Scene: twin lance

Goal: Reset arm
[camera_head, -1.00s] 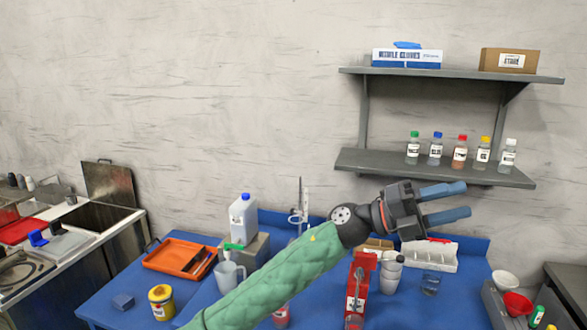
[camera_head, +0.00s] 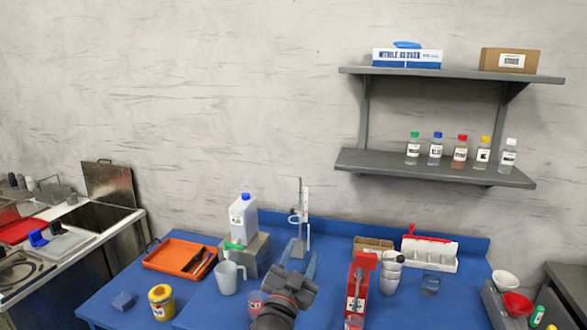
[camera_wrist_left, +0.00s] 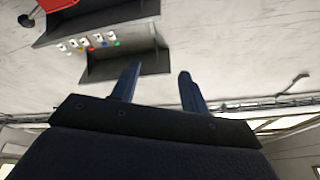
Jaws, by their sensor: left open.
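My left gripper (camera_head: 298,258) is low in the middle of the head view, above the blue table (camera_head: 235,305). Its two blue fingers stand apart and point away toward the wall, with nothing seen between them. Only the wrist end of the arm shows below it. In the left wrist view the gripper's fingers (camera_wrist_left: 159,72) are spread and empty, with the wall and shelf beyond. My right gripper is not in view.
A metal stand (camera_head: 300,215) and a red device (camera_head: 360,285) are near the gripper in the picture. A white jug (camera_head: 243,217), grey pitcher (camera_head: 228,278) and orange tray (camera_head: 178,256) stand left. A wall shelf (camera_head: 435,165) holds several bottles; the air before the wall is clear.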

